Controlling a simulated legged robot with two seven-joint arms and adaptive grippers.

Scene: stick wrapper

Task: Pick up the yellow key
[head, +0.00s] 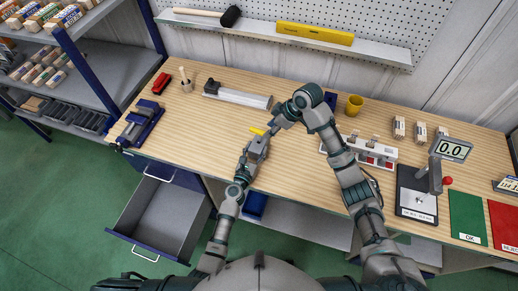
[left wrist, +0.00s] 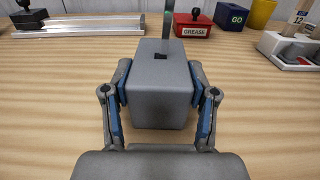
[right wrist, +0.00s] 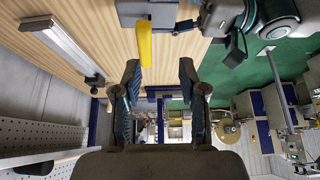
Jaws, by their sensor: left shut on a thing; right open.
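A yellow key (head: 258,131) stands out of a grey block (left wrist: 160,95) with a dark slot in its top. My left gripper (head: 257,148) is shut on the block, one finger on each side in the left wrist view. A thin upright piece rises from the slot there; its colour is unclear. My right gripper (head: 271,127) is open and close to the key. In the right wrist view the key (right wrist: 145,45) points from the block (right wrist: 150,14) toward my open fingers (right wrist: 158,68), nearer the left finger. I cannot tell whether they touch.
A grey metal bar (head: 238,95) lies behind on the wooden bench (head: 180,130). A red grease box (left wrist: 193,25), a blue GO box (left wrist: 230,16) and a yellow cup (head: 354,105) stand at the back. A white tray with stamps (head: 360,152) is to the right. A drawer (head: 160,218) is open at the left.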

